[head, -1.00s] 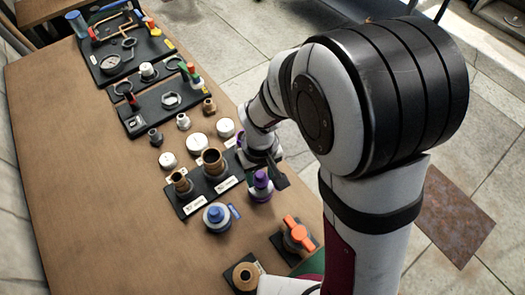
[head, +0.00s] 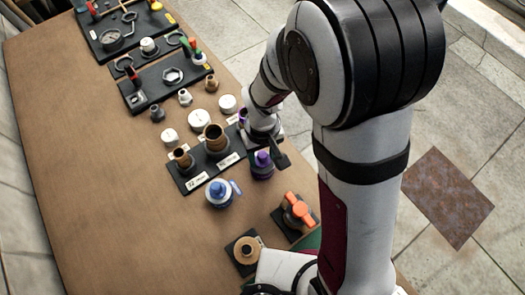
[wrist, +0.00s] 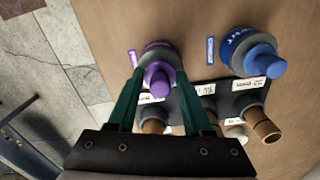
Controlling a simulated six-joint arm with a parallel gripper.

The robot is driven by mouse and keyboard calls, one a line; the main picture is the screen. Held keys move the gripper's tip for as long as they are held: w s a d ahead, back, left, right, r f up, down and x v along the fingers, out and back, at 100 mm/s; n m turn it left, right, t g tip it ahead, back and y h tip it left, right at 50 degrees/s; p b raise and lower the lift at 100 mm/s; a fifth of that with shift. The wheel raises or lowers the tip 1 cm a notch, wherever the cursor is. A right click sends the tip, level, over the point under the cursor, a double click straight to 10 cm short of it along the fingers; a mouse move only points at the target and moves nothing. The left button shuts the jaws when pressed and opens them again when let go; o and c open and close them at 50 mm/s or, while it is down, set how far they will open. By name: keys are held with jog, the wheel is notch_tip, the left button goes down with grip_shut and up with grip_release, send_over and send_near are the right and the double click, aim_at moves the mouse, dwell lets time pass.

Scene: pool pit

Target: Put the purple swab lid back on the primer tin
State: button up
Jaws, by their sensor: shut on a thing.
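The purple swab lid (head: 262,158) is at the primer tin (head: 262,173), near the table's right edge. The lid looks roughly upright and in line with the tin. I cannot tell whether it is fully seated or slightly raised.
A blue-lidded tin (head: 219,192) stands to the left. A black board (head: 197,181) with brass fittings is close behind. An orange-handled valve (head: 297,210) and a round brass fitting (head: 246,250) are nearer the front. The table's left side is clear.

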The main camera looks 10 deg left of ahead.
jog(key=shift+f, duration=0.2)
dwell(0.3)
jog(key=o, duration=1.4)
jog(key=shift+c, duration=0.2)
jog(key=shift+r, duration=4.05)
jog(key=s+d+r+m+y, duration=0.1)
jog(key=s+d+r+m, duration=0.7)
jog(key=s+d+m, duration=0.3)
jog(key=s, duration=0.3)
jog(key=shift+s+d+r+m+y, duration=0.15)
jog(key=shift+d+m+y, duration=0.15)
jog(key=shift+d+y, duration=0.1)
